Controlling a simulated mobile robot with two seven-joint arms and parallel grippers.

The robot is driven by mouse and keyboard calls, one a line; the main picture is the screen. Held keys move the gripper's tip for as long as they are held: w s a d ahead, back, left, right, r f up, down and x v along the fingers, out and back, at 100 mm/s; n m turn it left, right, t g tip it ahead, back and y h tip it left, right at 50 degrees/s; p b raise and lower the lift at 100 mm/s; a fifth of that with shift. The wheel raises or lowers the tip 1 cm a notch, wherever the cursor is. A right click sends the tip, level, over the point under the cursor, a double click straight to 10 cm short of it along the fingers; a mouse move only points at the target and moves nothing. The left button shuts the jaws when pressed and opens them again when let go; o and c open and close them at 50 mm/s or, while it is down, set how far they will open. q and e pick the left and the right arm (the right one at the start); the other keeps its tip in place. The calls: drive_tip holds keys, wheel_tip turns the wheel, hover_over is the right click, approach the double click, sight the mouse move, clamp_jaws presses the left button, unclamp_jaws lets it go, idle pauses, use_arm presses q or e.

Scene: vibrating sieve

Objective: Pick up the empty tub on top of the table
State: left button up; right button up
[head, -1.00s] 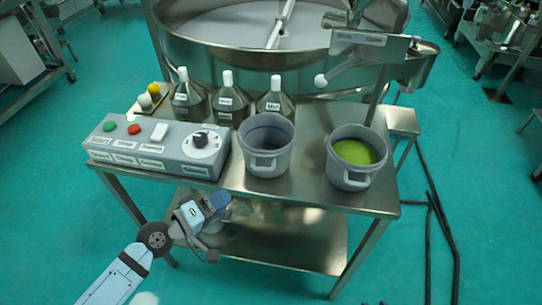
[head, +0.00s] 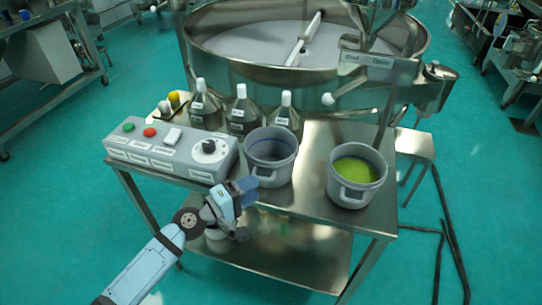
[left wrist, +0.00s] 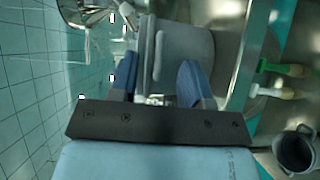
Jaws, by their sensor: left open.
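The empty grey tub (head: 288,170) stands upright on the steel table (head: 308,205), right of the control box. A second grey tub (head: 350,192) holding green material stands to its right. My left gripper (head: 248,186) is open at the table's front edge, just in front and to the left of the empty tub. My right gripper is not in view.
A control box (head: 165,157) stands at the table's left, with several white-capped bottles (head: 242,118) behind. The large round sieve (head: 260,55) rises at the back. Brushes (left wrist: 285,70) and a dark bucket (left wrist: 295,152) show in the left wrist view.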

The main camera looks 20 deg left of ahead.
sight(271, 178)
use_arm(q)
drive_tip(key=p+x, duration=0.1)
drive_tip(key=x, duration=0.5)
drive_tip(key=shift+s+d+p, duration=0.1)
drive_tip(key=shift+s+p, duration=0.05)
drive_tip(key=shift+p, duration=0.25)
drive_tip(key=shift+w+d+f, duration=0.1)
drive_tip(key=shift+w+d, duration=0.1)
drive_tip(key=shift+w, duration=0.05)
drive_tip(key=shift+c, duration=0.2)
